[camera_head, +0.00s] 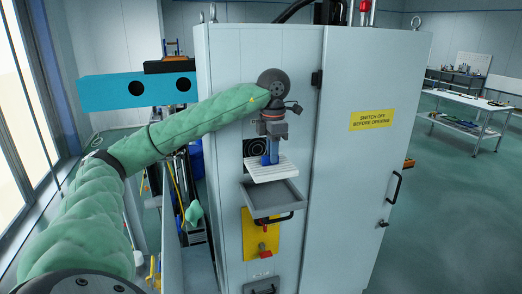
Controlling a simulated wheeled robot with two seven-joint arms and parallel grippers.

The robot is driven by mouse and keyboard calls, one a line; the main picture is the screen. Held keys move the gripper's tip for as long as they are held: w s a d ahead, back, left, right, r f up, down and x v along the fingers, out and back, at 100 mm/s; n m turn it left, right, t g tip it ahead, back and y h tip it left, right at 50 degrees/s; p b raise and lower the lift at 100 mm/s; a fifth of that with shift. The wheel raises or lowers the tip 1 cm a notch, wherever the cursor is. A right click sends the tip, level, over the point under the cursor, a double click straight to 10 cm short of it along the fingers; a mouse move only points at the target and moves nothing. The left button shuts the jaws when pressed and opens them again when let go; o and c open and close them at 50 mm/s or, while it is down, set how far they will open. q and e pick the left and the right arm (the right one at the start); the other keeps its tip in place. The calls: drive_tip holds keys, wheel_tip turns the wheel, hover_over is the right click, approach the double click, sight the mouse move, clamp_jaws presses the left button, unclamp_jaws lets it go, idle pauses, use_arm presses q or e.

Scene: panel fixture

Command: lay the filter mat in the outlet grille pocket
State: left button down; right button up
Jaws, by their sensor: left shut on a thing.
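The filter mat (272,171) is a flat, white, ribbed pad. My left gripper (270,160), with blue fingers pointing down, is shut on its upper side and holds it roughly level in front of the cabinet. Just below the mat is the outlet grille pocket (271,203), a grey shallow tray that juts out from the cabinet front, with its open side up. The mat appears a little above the pocket's back edge; the exact gap is hard to tell. A dark round outlet opening (256,147) shows partly behind the gripper. My right gripper is not in view.
The grey cabinet (360,190) has a yellow warning label (371,119) and a black door handle (394,187). A yellow plate with a red switch (263,250) sits below the pocket. A white bench (480,117) stands far right. Floor right of the cabinet is clear.

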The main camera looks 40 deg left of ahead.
sight(274, 168)
use_arm(q)
drive_tip(key=shift+w+d+f, duration=0.15)
drive_tip(key=shift+d+f, duration=0.1)
drive_tip(key=shift+d, duration=0.3)
drive_tip(key=shift+a+f+b, duration=0.3)
drive_tip(key=shift+f+b, duration=0.05)
drive_tip(key=shift+f, duration=0.15)
drive_tip(key=shift+a+f+b, duration=0.25)
drive_tip(key=shift+f+b, duration=0.05)
drive_tip(key=shift+f, duration=0.6)
drive_tip(key=shift+d+f+b, duration=0.2)
drive_tip(key=shift+f+b, duration=0.15)
drive_tip(key=shift+f, duration=0.1)
drive_tip(key=shift+d+f+b, duration=0.2)
drive_tip(key=shift+f+b, duration=0.1)
drive_tip(key=shift+f, duration=0.15)
drive_tip(key=shift+a+f+b, duration=0.2)
drive_tip(key=shift+f+b, duration=0.1)
drive_tip(key=shift+f, duration=0.55)
drive_tip(key=shift+d, duration=0.1)
